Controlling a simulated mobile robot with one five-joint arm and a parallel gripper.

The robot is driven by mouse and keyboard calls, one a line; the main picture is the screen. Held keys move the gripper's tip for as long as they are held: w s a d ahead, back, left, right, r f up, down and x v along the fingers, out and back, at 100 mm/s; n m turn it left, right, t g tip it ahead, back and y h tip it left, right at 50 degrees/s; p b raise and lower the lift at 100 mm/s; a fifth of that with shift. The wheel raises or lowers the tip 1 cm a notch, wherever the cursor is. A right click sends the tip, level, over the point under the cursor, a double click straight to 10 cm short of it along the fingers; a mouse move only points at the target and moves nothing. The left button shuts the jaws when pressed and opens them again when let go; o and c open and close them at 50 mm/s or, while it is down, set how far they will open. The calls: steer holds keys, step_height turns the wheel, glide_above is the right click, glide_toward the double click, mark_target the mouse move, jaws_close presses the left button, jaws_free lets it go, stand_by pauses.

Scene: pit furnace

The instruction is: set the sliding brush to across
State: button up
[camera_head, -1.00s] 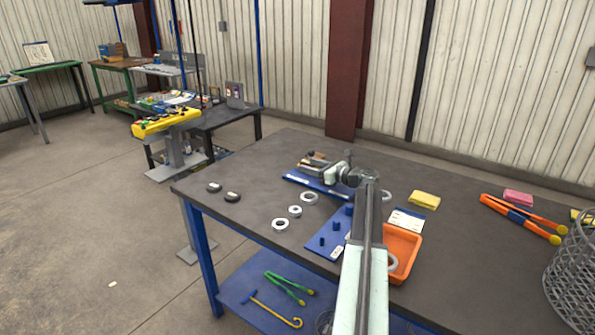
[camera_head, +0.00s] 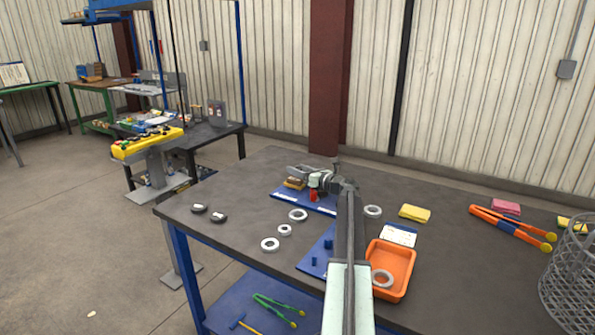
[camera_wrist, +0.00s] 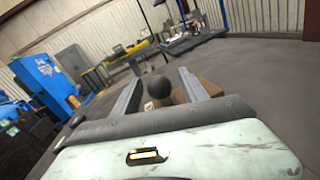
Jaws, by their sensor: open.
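A blue base board (camera_head: 326,209) with white labels lies near the back of the dark table. A brown block (camera_head: 294,184), apparently the sliding brush, is over it, partly hidden by my gripper. My gripper (camera_head: 298,171) is over the board at the end of my outstretched arm. In the wrist view my gripper (camera_wrist: 160,78) has its two fingers apart. A round dark knob (camera_wrist: 158,87) shows between them, with the brown block (camera_wrist: 200,89) behind it to the right. I cannot tell whether the fingers touch the knob, or which way the brush is set.
White rings (camera_head: 298,215) and dark discs (camera_head: 219,217) lie left and in front of the board. An orange tray (camera_head: 408,262), a second blue board (camera_head: 306,263) and a yellow sponge (camera_head: 414,213) are nearer or right. Orange tongs (camera_head: 505,226) and a wire basket (camera_head: 570,275) are far right.

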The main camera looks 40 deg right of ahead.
jaws_close()
stand_by(1.3)
